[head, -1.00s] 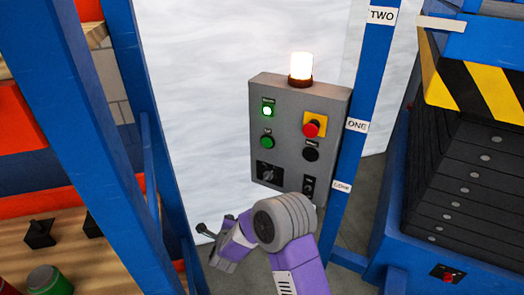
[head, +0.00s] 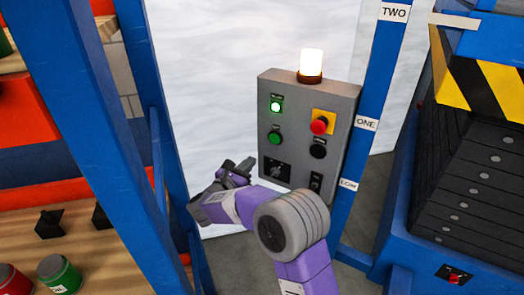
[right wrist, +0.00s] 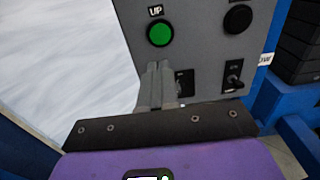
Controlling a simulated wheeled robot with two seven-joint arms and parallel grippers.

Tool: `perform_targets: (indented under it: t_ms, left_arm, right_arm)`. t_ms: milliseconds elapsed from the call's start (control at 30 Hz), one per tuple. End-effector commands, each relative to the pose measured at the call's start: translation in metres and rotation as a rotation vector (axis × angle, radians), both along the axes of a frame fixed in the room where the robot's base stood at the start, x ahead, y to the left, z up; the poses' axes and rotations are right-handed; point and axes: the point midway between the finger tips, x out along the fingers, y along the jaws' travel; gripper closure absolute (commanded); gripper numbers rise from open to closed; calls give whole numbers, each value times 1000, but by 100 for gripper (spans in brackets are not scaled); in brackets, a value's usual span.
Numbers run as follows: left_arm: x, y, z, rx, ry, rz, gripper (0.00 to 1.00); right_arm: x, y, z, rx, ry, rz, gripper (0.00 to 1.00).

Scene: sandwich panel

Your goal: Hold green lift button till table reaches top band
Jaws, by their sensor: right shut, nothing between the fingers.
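The green lift button (head: 274,138), marked UP in the right wrist view (right wrist: 160,33), sits on a grey control panel (head: 338,105). My right gripper (head: 243,168) is shut and empty, below and left of the button in the head view. In the right wrist view its closed fingers (right wrist: 157,85) point at the panel below the button, apart from the button in the picture. The lift table (head: 500,40) stands at the right above black bellows, its cream pointer (head: 455,20) near the TWO band label (head: 395,12). My left gripper is out of view.
The panel also carries a lit green lamp (head: 276,105), a red stop button (head: 320,125) on yellow, a black button (head: 318,151), a rotary switch (head: 278,170) and a toggle (head: 316,183). A lit beacon (head: 311,64) tops it. Blue posts flank it.

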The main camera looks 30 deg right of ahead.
Motion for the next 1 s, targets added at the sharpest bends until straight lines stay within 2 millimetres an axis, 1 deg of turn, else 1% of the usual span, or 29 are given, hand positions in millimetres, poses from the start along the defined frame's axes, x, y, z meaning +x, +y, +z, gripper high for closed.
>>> perform_targets:
  t_ms: [167, 400, 600, 800, 1000]
  left_arm:
    - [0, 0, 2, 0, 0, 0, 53]
    - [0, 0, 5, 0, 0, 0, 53]
    - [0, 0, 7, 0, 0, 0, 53]
    - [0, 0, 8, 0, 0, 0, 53]
    - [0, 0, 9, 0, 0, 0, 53]
  right_arm:
    - [13, -24, 0, -2, 1, -5, 100]
    - [41, -69, -1, -3, 1, -4, 100]
    - [59, -99, -2, -2, 2, -2, 100]
    - [69, -113, -2, -1, 2, 0, 100]
    - [70, -116, -3, -2, 3, 0, 100]
